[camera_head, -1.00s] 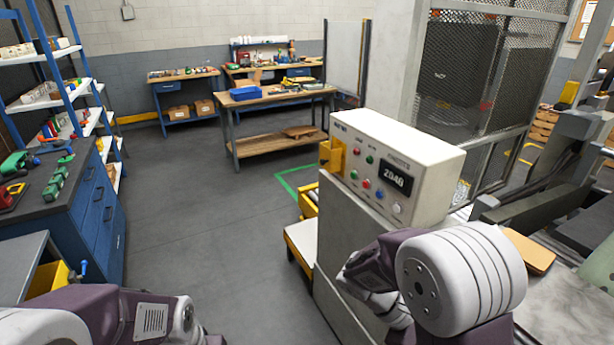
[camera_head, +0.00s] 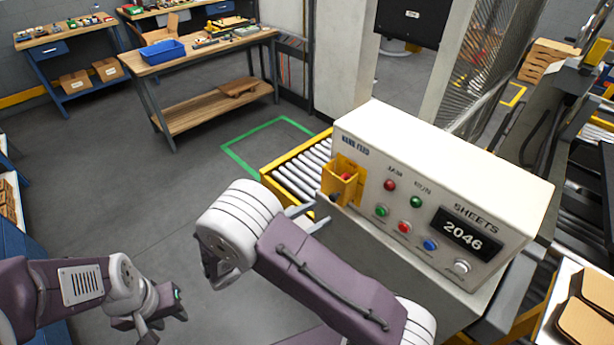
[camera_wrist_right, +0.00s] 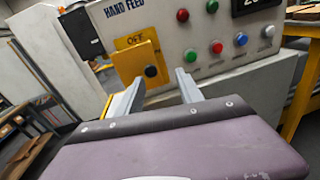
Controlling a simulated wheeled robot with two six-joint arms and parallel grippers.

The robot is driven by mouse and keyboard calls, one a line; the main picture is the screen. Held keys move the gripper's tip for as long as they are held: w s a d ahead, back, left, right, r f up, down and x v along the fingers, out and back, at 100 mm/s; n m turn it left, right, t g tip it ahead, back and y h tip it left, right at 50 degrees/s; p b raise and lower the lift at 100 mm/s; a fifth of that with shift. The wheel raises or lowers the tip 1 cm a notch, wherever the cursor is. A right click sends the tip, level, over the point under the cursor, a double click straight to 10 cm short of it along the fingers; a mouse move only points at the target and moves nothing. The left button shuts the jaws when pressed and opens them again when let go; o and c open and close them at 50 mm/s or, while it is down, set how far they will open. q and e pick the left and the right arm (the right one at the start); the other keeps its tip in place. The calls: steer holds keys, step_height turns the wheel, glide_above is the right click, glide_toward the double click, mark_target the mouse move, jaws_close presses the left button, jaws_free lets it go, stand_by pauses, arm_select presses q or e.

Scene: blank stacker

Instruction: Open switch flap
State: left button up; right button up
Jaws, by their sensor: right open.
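The white control box (camera_head: 430,190) has a yellow switch flap (camera_head: 337,186) at the left end of its front. Something red shows behind the flap's top edge, and a dark knob is low on its front. In the right wrist view the flap (camera_wrist_right: 128,66) stands below an "OFF" label, with the black knob at its right. My right gripper (camera_head: 308,217) is just below and left of the flap. Its two fingers (camera_wrist_right: 160,80) are spread and empty, pointing at the flap; I cannot tell contact. My left gripper (camera_head: 165,318) is low at the left, away from the box; its jaw opening is unclear.
Coloured buttons (camera_head: 405,227) and a display (camera_head: 465,236) reading 2046 lie right of the flap. A roller conveyor (camera_head: 297,175) runs behind the box's left side. A workbench (camera_head: 215,48) stands farther back.

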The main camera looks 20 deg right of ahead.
mark_target(331, 198)
steer(key=w+d+p, duration=0.1)
steer(key=d+n+t+p, duration=0.1)
steer(key=d, duration=0.1)
steer(key=w+d+n+t+p, duration=0.1)
steer(key=p, duration=0.1)
steer(key=shift+w+d, duration=0.2)
steer(key=shift+w, duration=0.1)
steer(key=shift+w+d, duration=0.1)
steer(key=shift+d, duration=0.05)
arm_select(q)
step_height(331, 198, up, 5)
steer(key=shift+w+f, duration=0.1)
arm_select(e)
steer(key=shift+w, duration=0.1)
jaws_close()
stand_by(1.1)
